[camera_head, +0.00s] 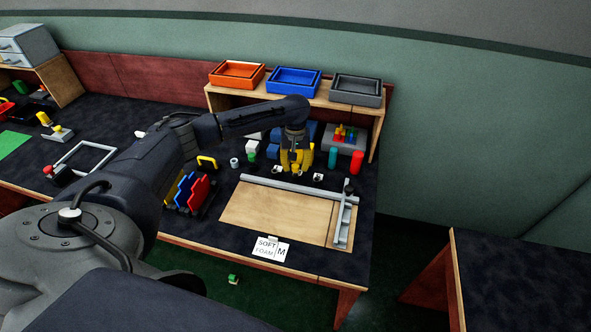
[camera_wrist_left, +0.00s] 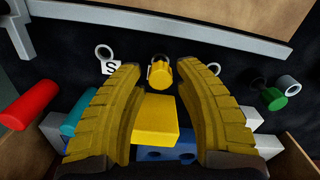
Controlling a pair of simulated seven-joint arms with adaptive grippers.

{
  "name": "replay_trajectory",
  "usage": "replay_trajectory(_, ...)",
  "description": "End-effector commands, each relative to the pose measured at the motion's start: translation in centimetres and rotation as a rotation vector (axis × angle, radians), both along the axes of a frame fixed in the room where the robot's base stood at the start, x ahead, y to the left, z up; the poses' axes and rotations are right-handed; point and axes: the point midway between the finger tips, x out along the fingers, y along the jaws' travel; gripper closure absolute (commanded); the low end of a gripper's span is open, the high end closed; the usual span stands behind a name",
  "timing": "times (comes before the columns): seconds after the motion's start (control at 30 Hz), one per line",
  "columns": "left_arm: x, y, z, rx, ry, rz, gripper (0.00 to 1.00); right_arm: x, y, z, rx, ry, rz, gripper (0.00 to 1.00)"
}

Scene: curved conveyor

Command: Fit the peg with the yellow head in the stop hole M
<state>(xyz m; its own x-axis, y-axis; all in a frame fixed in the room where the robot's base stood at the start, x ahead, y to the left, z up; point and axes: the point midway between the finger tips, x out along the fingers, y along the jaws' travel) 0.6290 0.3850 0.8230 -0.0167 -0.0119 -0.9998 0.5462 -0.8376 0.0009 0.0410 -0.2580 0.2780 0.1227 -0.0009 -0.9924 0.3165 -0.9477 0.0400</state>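The peg with the yellow head (camera_wrist_left: 161,73) shows in the left wrist view just beyond the fingertips, its round head toward me. A pale ring shows behind it, and a white label beside it is mostly hidden; I cannot read an M there. The head stands over the middle ring, but its seating is hidden. In the head view it shows below the fingers (camera_head: 295,169). My left gripper (camera_wrist_left: 163,68) is open, its yellow fingers wide apart with no grip on the peg; it also shows in the head view (camera_head: 296,158). My right gripper is not in view.
A yellow block (camera_wrist_left: 156,120), a green peg (camera_wrist_left: 272,98) and a red cylinder (camera_wrist_left: 30,105) are near. A wooden board (camera_head: 275,212) with metal rails lies in front.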

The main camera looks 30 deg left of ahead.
Motion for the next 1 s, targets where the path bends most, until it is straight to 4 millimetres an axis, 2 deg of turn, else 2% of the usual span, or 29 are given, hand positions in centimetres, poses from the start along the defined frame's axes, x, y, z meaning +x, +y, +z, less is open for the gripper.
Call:
replay_trajectory(0.03,0.2,0.1,1.1,0.001,-0.004,0.001,0.67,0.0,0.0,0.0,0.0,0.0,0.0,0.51)
replay_trajectory(0.2,0.2,0.1,4.1,0.001,-0.003,0.0,0.67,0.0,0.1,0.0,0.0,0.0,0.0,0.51)
replay_trajectory(0.5,0.2,0.1,8.0,0.0,-0.001,0.001,0.67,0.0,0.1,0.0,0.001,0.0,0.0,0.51)
replay_trajectory(0.7,0.2,0.2,9.0,0.001,-0.001,0.001,0.67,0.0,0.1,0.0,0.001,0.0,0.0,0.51)
replay_trajectory(1.0,0.1,0.1,9.2,0.0,0.0,0.002,0.67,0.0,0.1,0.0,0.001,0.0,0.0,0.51)
